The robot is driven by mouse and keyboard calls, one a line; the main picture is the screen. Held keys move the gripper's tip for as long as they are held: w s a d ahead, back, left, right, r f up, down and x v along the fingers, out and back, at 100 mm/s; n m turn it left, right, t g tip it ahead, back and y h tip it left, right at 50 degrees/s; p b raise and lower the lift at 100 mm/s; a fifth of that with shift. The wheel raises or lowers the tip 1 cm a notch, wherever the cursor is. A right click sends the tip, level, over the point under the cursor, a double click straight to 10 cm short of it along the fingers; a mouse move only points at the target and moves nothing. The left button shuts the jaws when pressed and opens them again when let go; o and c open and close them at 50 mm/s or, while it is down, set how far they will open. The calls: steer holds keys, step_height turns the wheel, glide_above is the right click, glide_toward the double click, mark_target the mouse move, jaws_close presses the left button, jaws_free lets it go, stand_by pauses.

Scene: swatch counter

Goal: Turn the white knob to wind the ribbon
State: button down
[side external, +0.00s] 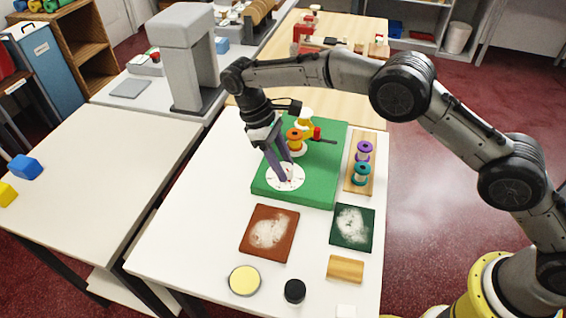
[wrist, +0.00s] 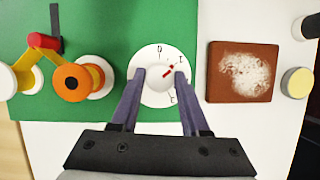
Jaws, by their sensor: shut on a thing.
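The white knob (wrist: 157,78) sits in the middle of a white dial (wrist: 147,56) on a green board (wrist: 110,22). A red mark shows at the knob's upper right, and the dial has small black marks. My gripper (wrist: 160,74) has a finger on each side of the knob and is shut on it; in the side external view my gripper (side external: 284,176) reaches down to the dial (side external: 290,186) and partly hides the knob. An orange spool (wrist: 72,83) stands beside the dial, next to a yellow bracket with a red end (wrist: 42,40). I cannot make out the ribbon clearly.
A wooden rack with a purple spool (side external: 364,150) and a teal spool (side external: 361,174) stands right of the board. In front lie a brown swatch (side external: 250,243), a dark green swatch (side external: 366,243), a yellow-topped tin (side external: 244,281), a black jar (side external: 295,291) and a wooden block (side external: 345,269).

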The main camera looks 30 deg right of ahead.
steer(key=shift+a, duration=0.1)
stand_by(0.3)
steer(key=shift+c, duration=2)
jaws_free()
steer(key=v, duration=0.7)
steer(key=shift+r, duration=0.3)
